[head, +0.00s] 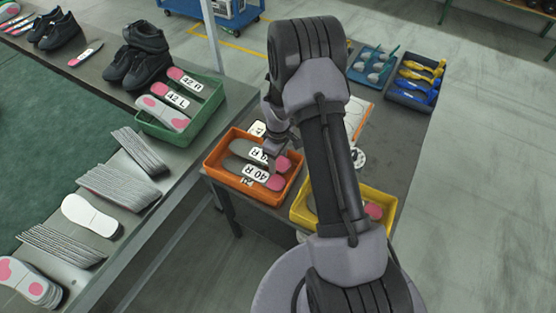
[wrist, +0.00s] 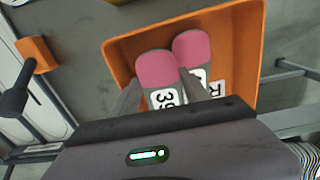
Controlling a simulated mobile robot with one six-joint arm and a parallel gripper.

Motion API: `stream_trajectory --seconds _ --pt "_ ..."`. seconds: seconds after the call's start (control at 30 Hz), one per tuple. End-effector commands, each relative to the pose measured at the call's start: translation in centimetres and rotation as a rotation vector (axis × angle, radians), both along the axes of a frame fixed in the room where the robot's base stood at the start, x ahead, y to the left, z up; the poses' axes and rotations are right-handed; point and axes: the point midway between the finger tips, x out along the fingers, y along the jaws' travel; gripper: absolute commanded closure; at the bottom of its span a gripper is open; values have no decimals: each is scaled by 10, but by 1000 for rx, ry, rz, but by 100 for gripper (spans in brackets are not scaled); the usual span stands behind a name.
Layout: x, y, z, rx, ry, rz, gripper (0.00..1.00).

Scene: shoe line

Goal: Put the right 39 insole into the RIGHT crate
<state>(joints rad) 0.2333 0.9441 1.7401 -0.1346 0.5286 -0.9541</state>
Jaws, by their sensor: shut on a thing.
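The insole marked 39 (wrist: 156,70) has a pink end and a white label. In the wrist view it lies between the fingers of my gripper (wrist: 163,86), which is shut on it. In the head view my gripper (head: 273,146) is over the orange crate (head: 213,164). The held insole is partly hidden there, and I cannot tell whether it touches the crate floor. Another insole marked 40 R (head: 256,173) lies in this crate, beside the held one in the picture. No crate label is readable as RIGHT.
A yellow crate (head: 301,217) with a pink-ended insole is partly behind my arm. A green crate (head: 166,136) with insoles marked 42 stands on the bench at left, near black shoes (head: 140,62) and insole stacks (head: 118,185). Blue trays (head: 397,97) with tools are at the far right.

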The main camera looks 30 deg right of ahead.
Motion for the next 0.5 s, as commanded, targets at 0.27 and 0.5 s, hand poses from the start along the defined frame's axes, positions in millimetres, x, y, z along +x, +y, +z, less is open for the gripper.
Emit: stream_trajectory --seconds 0.27,0.5 --pt "0 0 -7 0 0 0 86" --pt "0 0 -12 0 0 0 86"
